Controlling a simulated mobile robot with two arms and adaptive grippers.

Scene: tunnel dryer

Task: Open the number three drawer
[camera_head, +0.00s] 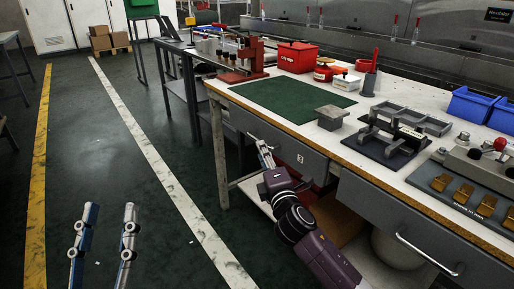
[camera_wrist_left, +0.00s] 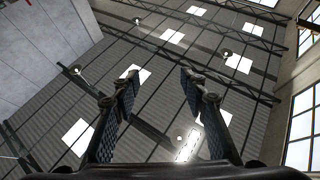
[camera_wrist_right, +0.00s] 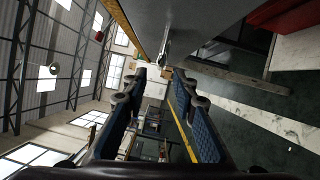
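The number three drawer (camera_head: 305,160) has a grey front with a small "3" label, under the left part of the long workbench in the head view. It looks closed. My right gripper (camera_head: 262,146) is in front of the left part of this drawer front. In the right wrist view, its fingers (camera_wrist_right: 155,82) are apart, with a small light metal piece, perhaps the handle, showing beyond the tips beside a grey surface. Contact cannot be told. My left gripper (camera_head: 104,212) is open and empty over the floor at lower left; its fingers are also apart in the left wrist view (camera_wrist_left: 158,80).
The workbench (camera_head: 345,100) carries a green mat (camera_head: 291,98), a red box (camera_head: 297,56), grey fixtures and blue bins (camera_head: 470,104). Another drawer with a metal handle (camera_head: 428,254) is at the right.

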